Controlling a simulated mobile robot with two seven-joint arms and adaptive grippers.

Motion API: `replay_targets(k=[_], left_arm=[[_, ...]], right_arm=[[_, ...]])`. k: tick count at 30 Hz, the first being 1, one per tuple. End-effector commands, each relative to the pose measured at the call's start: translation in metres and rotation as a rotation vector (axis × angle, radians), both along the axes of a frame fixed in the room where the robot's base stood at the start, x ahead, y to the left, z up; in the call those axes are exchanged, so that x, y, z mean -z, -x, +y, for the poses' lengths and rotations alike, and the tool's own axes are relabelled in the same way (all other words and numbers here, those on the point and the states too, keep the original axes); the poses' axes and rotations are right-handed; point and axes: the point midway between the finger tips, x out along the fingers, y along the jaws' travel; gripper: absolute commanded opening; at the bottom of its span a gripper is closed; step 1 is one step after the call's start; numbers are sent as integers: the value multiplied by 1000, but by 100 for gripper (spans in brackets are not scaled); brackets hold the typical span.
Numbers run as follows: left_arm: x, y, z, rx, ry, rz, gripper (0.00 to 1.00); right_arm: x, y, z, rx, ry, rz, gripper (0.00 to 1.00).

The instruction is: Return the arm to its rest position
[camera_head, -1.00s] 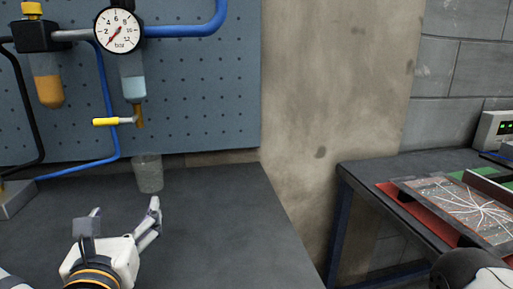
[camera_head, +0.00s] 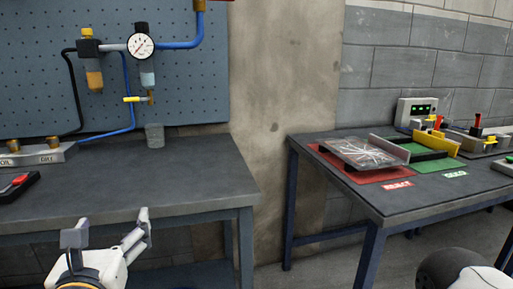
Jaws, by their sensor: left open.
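My left gripper (camera_head: 110,230) shows at the bottom left, open and empty, its two fingers spread apart. It is in front of the near edge of the dark left bench (camera_head: 170,187). A clear cup (camera_head: 155,136) stands upright on that bench near the pegboard, below the yellow-handled drain valve (camera_head: 134,99), well apart from the gripper. A dark rounded part and a white part, likely of my right arm, show at the bottom right. My right gripper is not in view.
A pressure gauge (camera_head: 140,46) and blue hoses hang on the pegboard (camera_head: 190,90). The right bench (camera_head: 400,203) holds a red mat (camera_head: 340,170), a tilted board (camera_head: 365,152), a green mat (camera_head: 440,164) and a grey box (camera_head: 416,111). A gap separates the benches.

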Motion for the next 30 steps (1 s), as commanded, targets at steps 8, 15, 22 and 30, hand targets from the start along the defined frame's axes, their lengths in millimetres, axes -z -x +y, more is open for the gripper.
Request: replay_targets(k=[8, 15, 22, 30], left_arm=[[150, 59, -84, 527, -746, 496, 77], [281, 210, -100, 1349, -1521, 726, 77], [324, 356, -46, 2251, -1969, 516, 77], [324, 398, -21, -2347, 1847, -302, 77]], right_arm=[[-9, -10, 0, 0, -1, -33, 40], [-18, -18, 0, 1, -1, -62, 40], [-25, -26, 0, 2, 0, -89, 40], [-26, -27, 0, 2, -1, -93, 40]])
